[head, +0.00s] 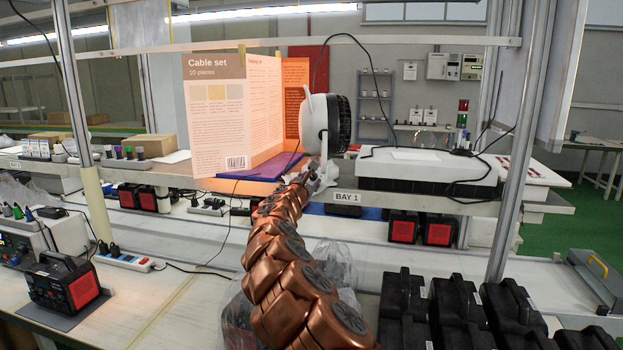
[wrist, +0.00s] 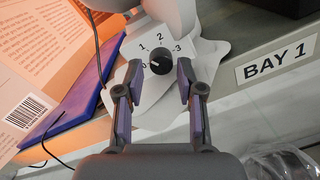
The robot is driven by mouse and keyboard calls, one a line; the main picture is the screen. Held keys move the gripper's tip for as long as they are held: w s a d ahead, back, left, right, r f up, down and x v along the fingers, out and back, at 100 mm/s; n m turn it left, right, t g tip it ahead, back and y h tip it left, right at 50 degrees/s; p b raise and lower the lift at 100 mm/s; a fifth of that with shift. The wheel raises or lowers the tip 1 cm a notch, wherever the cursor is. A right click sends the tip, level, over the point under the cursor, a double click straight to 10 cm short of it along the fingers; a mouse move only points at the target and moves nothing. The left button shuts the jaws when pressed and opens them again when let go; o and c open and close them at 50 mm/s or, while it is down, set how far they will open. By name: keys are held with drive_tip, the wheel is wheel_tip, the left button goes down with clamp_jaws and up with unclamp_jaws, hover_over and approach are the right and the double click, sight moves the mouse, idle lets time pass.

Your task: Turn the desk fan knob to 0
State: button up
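The desk fan (head: 326,122) stands on the shelf, with a white body and a black grille facing right. In the wrist view its sloped white base (wrist: 150,110) carries a round black knob (wrist: 160,63) with 0, 1, 2 and 3 printed around it. A small light mark shows on the knob's left part; its exact setting is hard to tell. My gripper (wrist: 160,76) is open, its two purple-padded fingers on either side of the knob with gaps visible. In the head view my copper arm reaches up to the fan base, and the knob cannot be made out.
A "Cable set" folded card (head: 216,118) stands left of the fan by a blue folder (wrist: 70,108). The "BAY 1" shelf edge (wrist: 277,62) runs to the right. A white box (head: 428,170) with a black cable lies to the right. Black cases (head: 460,310) stand below.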

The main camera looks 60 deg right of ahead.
drive_tip(key=shift+w+d, duration=0.1)
drive_tip(key=shift+d, duration=0.5)
clamp_jaws()
